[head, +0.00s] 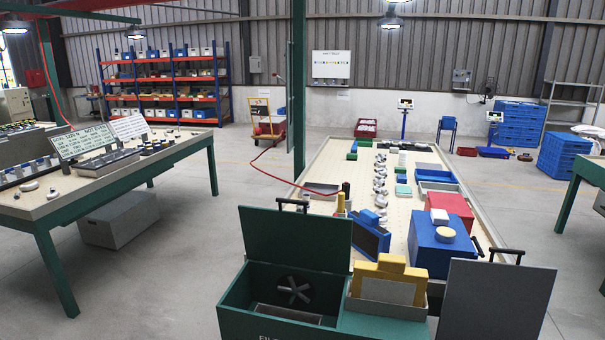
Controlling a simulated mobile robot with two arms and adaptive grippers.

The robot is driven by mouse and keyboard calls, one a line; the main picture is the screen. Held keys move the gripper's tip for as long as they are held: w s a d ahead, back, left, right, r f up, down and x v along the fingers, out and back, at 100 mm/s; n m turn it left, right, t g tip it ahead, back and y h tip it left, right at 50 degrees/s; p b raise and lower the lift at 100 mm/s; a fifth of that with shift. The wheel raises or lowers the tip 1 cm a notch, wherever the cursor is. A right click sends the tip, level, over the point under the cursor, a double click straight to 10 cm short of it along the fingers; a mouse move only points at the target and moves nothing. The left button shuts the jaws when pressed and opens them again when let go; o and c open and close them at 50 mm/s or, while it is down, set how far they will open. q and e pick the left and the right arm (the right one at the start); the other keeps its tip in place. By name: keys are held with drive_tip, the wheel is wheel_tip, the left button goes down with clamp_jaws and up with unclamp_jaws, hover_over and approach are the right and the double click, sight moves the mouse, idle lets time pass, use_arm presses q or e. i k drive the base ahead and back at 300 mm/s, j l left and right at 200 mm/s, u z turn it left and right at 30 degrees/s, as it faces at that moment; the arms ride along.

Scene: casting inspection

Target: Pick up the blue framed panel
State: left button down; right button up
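The blue framed panel (371,238) stands tilted on the long pale worktable (322,160), near its front end and left of the middle. It has a blue rim around a dark face. A smaller blue block (370,217) shows just behind its top edge. Its lower edge is partly hidden by the yellow framed piece (388,278) in front. Neither of my grippers is in view.
A green case (278,318) with its lid (295,240) raised stands in front. A grey panel (497,300) rises at front right. A blue box (440,246) stands right of the panel. Several white castings (380,185) line the table behind it. Yellow and dark posts (341,201) stand left.

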sight(371, 239)
drive_tip(key=u, duration=0.25)
drive_tip(key=i+j+u, duration=0.2)
drive_tip(key=u, duration=0.15)
drive_tip(key=i+j+u, duration=0.1)
drive_tip(key=i+u, duration=0.65)
drive_tip(key=i+j, duration=0.1)
drive_tip(key=i, duration=0.5)
drive_tip(key=i+j, duration=0.15)
drive_tip(key=i, duration=0.5)
drive_tip(key=i+j, duration=0.1)
drive_tip(key=i, duration=0.5)
